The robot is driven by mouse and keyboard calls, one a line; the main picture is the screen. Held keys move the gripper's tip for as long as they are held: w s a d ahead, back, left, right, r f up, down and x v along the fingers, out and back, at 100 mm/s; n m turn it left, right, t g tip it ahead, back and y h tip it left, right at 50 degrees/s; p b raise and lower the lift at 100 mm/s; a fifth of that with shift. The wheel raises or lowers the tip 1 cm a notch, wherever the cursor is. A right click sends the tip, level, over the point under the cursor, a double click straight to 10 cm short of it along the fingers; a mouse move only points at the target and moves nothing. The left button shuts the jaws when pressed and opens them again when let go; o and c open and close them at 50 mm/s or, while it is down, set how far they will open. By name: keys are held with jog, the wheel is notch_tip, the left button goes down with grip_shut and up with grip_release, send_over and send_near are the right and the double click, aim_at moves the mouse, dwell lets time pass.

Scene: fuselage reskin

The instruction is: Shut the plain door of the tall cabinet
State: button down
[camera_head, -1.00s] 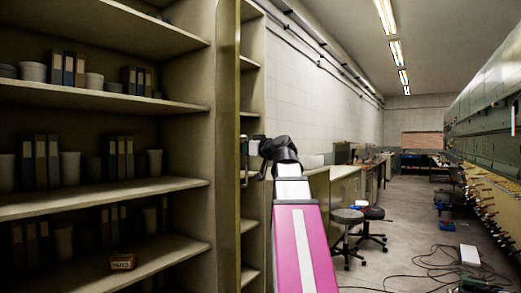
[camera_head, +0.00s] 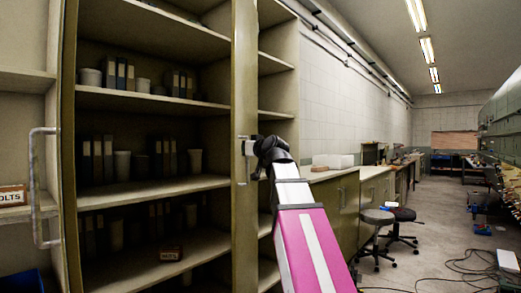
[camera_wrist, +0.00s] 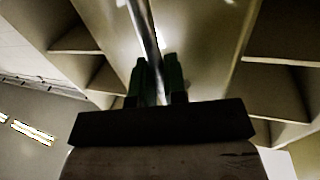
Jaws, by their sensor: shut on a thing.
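The tall cabinet (camera_head: 155,190) stands open on the left in the head view, its shelves exposed. One door (camera_head: 243,70) stands out nearly edge-on at the right of the opening. It also shows in the wrist view (camera_wrist: 205,50). My gripper (camera_head: 250,157) is at this door's handle. In the wrist view my gripper (camera_wrist: 156,75) is shut on the bar handle (camera_wrist: 145,35), which runs between its fingers. Another open door (camera_head: 68,150), with a pale bar handle (camera_head: 35,190), stands at the left of the opening. The pictures do not make clear which door is the plain one.
Binders (camera_head: 97,158), cups and a small labelled box (camera_head: 171,253) sit on the shelves. Counters (camera_head: 345,195) line the wall to the right. Two stools (camera_head: 378,220) and floor cables (camera_head: 455,270) lie beyond my arm. The aisle floor (camera_head: 435,215) is partly clear.

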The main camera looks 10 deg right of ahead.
jog(key=w+a+m+h, duration=0.1)
jog(key=w+a+h, duration=0.1)
jog(key=w+a, duration=0.3)
jog(key=w+a+m+t+h, duration=0.1)
jog(key=w+a, duration=0.4)
jog(key=a, duration=0.6)
jog(key=shift+a+m+h, duration=0.3)
jog(key=shift+m+h, duration=0.2)
jog(key=shift+h, duration=0.3)
jog(key=shift+a, duration=0.1)
jog(key=c, duration=1.2)
grip_release()
jog(key=shift+w+a, duration=0.1)
jog(key=shift+w, duration=0.05)
jog(key=shift+r, duration=0.1)
jog(key=s+d, duration=0.1)
jog(key=s, duration=1)
jog(key=shift+d, duration=0.15)
